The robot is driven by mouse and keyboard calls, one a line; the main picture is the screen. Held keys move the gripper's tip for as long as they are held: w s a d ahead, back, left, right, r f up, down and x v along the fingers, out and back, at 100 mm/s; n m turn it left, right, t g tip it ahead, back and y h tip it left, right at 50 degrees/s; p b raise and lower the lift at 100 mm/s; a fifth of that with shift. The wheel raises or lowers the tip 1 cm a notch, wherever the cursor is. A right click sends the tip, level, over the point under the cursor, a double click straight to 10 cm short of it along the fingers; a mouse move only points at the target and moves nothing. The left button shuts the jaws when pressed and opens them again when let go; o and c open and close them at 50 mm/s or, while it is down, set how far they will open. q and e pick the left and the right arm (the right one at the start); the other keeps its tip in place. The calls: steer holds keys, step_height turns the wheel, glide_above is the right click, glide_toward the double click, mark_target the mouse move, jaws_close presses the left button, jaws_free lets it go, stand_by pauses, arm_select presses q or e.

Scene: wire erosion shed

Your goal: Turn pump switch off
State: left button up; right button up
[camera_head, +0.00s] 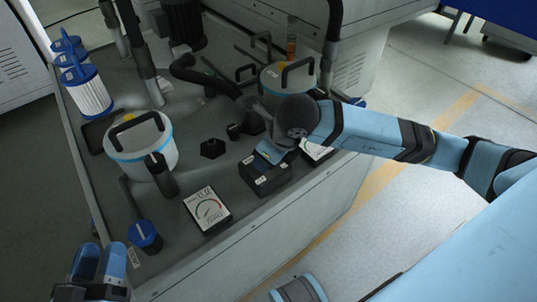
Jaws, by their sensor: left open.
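A black switch box (264,181) with small pale labels sits near the front edge of the grey machine top; I take it to be the pump switch. My right arm reaches in from the right, and its gripper (271,152) is over the back of this box. The wrist and gripper hide the box's back part. I cannot tell whether the fingers touch it or which way the switch is set. My left gripper (96,264) is at the bottom left, in front of the machine, open and away from the box.
A dial gauge (208,210) stands left of the box, and a blue-capped fitting (145,236) farther left. White canisters with black handles (142,145) (287,79), blue-topped filters (86,91) and black pipes crowd the top. Open floor (425,190) lies to the right.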

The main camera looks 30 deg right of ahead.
steer(key=shift+m, duration=0.3)
arm_select(q)
steer(key=shift+f, duration=0.1)
arm_select(e)
steer(key=o, duration=0.9)
steer(key=p+v, duration=0.2)
steer(key=v, duration=0.4)
steer(key=shift+a+r, duration=0.1)
steer(key=shift+r, duration=0.1)
step_height(320, 180, up, 6)
steer(key=p, duration=0.2)
glide_above(276, 171)
steer(key=s, duration=0.2)
arm_select(q)
steer(key=shift+w+a+f+g+y, duration=0.1)
steer(key=shift+a+f+g+y, duration=0.15)
steer(key=shift+a+y, duration=0.45)
arm_select(e)
steer(key=shift+s+d+r, duration=0.4)
steer(key=shift+d+r, duration=0.05)
steer(key=shift+d, duration=0.1)
arm_select(q)
steer(key=shift+r, duration=0.1)
